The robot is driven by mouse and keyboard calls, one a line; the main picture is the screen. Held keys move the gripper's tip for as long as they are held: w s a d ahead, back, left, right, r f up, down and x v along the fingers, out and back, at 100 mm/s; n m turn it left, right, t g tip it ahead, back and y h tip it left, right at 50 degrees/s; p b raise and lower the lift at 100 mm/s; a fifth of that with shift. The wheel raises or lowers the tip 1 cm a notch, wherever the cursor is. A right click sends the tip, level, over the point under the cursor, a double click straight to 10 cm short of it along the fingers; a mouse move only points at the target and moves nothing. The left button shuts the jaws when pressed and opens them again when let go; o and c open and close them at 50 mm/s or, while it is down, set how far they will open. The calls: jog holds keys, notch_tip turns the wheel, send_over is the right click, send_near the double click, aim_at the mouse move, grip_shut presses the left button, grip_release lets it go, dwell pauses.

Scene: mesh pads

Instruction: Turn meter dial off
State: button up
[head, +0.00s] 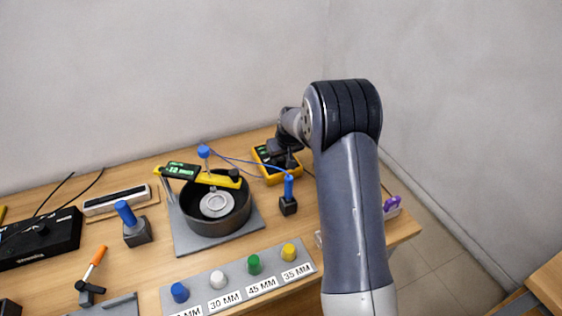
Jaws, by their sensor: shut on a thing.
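The meter (266,177) is a yellow and black box with a lit green display, on the table near the back wall. My gripper (291,163) is dark and sits down over the right part of the meter. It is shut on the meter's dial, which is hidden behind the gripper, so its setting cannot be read. Thin blue leads (237,161) run near the meter toward the pot and a blue-handled probe.
A black pot (188,215) with a yellow caliper (221,179) across it stands left of the meter on a grey plate. A blue-handled tool in a black block (288,206) stands in front. A labelled grey strip (231,286) with coloured knobs lies nearer.

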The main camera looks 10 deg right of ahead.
jog(key=n+b, duration=0.2)
jog(key=n+y+b, duration=0.1)
jog(key=n+b, duration=0.1)
jog(key=shift+w+d+f+n+g+y, duration=0.15)
jog(key=shift+f+n+g+y, duration=0.05)
jog(key=shift+n+g+y, duration=0.1)
jog(key=n+b, duration=0.1)
jog(key=n, duration=0.1)
jog(key=n+g+y+b, duration=0.1)
jog(key=n, duration=0.1)
jog(key=shift+r+n, duration=0.2)
jog(key=shift+n, duration=0.1)
jog(key=o, duration=1)
jog(key=shift+g, duration=0.3)
jog(key=v, duration=1)
jog(key=shift+d+r+b, duration=0.3)
jog(key=shift+r, duration=0.05)
jog(key=x, duration=1.1)
jog(key=shift+a+p, duration=0.1)
jog(key=shift+p, duration=0.2)
